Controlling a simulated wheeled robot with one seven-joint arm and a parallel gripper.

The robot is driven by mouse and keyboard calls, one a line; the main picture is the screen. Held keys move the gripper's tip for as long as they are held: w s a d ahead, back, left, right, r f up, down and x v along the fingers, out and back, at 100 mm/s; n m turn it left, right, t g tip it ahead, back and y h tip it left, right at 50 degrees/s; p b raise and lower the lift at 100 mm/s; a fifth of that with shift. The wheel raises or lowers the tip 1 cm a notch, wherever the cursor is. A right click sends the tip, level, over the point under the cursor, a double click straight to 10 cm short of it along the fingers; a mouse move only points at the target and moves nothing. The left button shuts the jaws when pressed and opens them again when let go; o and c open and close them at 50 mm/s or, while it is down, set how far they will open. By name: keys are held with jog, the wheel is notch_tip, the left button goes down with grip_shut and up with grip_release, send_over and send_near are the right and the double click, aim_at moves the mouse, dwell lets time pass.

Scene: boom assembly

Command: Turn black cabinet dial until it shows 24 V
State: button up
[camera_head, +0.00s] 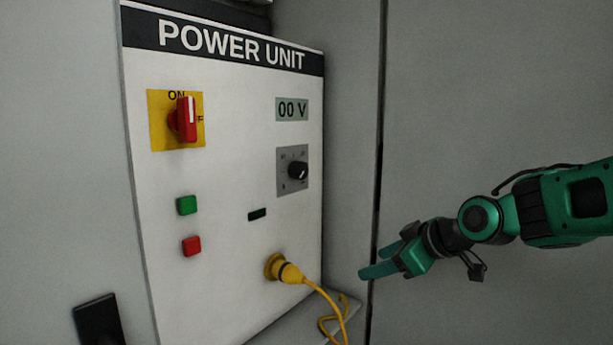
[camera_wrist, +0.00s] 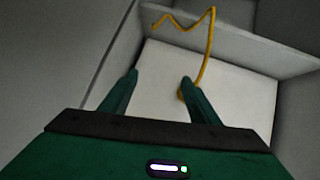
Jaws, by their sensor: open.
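The black dial (camera_head: 298,170) sits on a grey plate (camera_head: 285,184) on the right side of the white power unit panel (camera_head: 225,250). The display (camera_head: 292,109) above it reads 00 V. My gripper (camera_head: 368,272) is open and empty, to the right of the panel and lower than the dial, apart from it. In the wrist view my two green fingers (camera_wrist: 160,80) are spread, with pale surfaces and a yellow cable (camera_wrist: 210,50) beyond. I cannot make out the dial in that view.
A red rotary switch (camera_head: 184,119) on a yellow plate is at upper left. Green (camera_head: 187,205) and red (camera_head: 191,246) buttons sit below it. A yellow plug (camera_head: 284,270) sticks out under the dial, its cable hanging near my gripper. Grey wall (camera_head: 480,90) at right is bare.

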jog(key=w+a+r+n+t+y, duration=0.1)
jog(key=w+a+r+n+y, duration=0.4)
jog(key=r, duration=0.3)
jog(key=n+t+y, duration=0.1)
jog(key=n+y, duration=0.2)
jog(key=n, duration=0.1)
send_near(304, 171)
jog(key=x, duration=0.9)
jog(key=shift+w+a, duration=0.15)
jog(key=shift+c, duration=0.7)
jog(key=c, duration=0.9)
